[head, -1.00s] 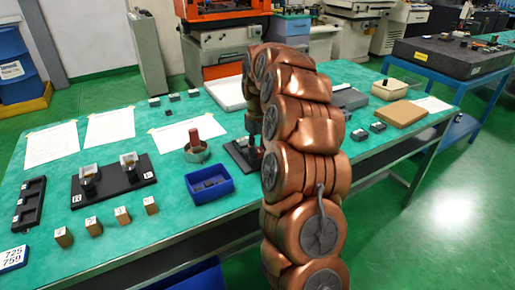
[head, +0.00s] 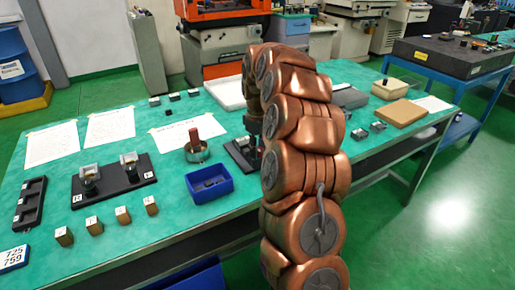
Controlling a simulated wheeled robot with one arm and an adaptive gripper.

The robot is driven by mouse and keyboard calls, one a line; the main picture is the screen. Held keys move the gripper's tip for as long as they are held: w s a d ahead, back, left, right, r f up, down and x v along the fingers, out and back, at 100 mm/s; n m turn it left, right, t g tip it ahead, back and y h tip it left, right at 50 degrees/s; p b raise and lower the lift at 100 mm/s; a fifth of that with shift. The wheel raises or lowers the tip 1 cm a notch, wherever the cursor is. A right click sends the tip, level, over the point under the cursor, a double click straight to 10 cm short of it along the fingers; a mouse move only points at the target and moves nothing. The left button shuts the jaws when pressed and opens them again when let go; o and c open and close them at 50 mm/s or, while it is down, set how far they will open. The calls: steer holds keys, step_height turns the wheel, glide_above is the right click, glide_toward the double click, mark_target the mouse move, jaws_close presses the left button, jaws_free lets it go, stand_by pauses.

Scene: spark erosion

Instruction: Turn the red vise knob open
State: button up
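My gripper (head: 254,158) points down over a dark plate (head: 238,155) on the green table, just left of my copper-coloured arm. It is small and mostly covered by the arm, so I cannot tell whether its fingers are open or shut. A small light-coloured part shows on the dark plate beside the gripper. I cannot make out a red vise knob; my arm and gripper hide that area. A reddish-brown upright piece (head: 195,138) stands in a round metal holder (head: 197,154) to the left.
The green table (head: 120,205) holds a blue bin (head: 209,184), a black plate with two fixtures (head: 114,181), several small wooden blocks, a dark tray (head: 30,204) and paper sheets (head: 51,144). A brown board (head: 401,113) lies right of my arm.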

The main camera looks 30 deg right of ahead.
steer(key=o, duration=0.4)
step_height(320, 180, up, 12)
stand_by(0.7)
stand_by(0.4)
